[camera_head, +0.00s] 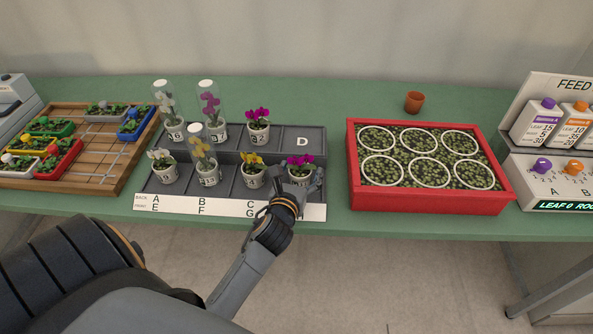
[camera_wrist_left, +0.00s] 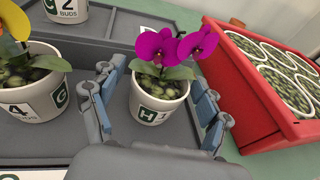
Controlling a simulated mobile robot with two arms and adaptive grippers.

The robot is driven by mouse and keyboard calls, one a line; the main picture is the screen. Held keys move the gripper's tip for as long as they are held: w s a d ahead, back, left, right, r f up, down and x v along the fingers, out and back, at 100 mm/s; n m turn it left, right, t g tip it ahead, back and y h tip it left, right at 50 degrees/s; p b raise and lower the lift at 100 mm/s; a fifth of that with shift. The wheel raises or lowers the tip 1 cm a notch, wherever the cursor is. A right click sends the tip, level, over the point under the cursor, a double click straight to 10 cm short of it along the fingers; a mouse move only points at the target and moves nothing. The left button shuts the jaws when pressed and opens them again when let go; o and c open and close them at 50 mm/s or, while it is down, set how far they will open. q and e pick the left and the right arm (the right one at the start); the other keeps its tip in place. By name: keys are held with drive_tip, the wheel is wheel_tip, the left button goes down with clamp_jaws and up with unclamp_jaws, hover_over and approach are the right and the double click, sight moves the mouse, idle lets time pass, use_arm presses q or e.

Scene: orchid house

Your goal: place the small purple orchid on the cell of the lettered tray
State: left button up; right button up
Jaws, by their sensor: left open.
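A small purple orchid (camera_head: 300,161) in a white pot stands upright in the front right cell of the dark grey lettered tray (camera_head: 236,207). In the left wrist view its pot (camera_wrist_left: 157,104) shows an H tag and a 1. My left gripper (camera_head: 297,188) is open, with one finger on each side of this pot; contact cannot be told. Another purple orchid (camera_head: 258,115) stands in a back-row pot marked 2. The back right cell, marked D (camera_head: 302,141), is empty. My right gripper is out of view.
Other potted orchids, some under clear covers (camera_head: 209,100), fill the tray's left part. A red crate (camera_head: 430,200) of ringed plants stands right of the tray, with a small terracotta pot (camera_head: 414,102) behind. A wooden board (camera_head: 92,160) lies left.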

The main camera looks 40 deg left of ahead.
use_arm(q)
drive_tip(key=v, duration=1.2)
drive_tip(key=shift+b, duration=0.4)
drive_tip(key=shift+f, duration=0.1)
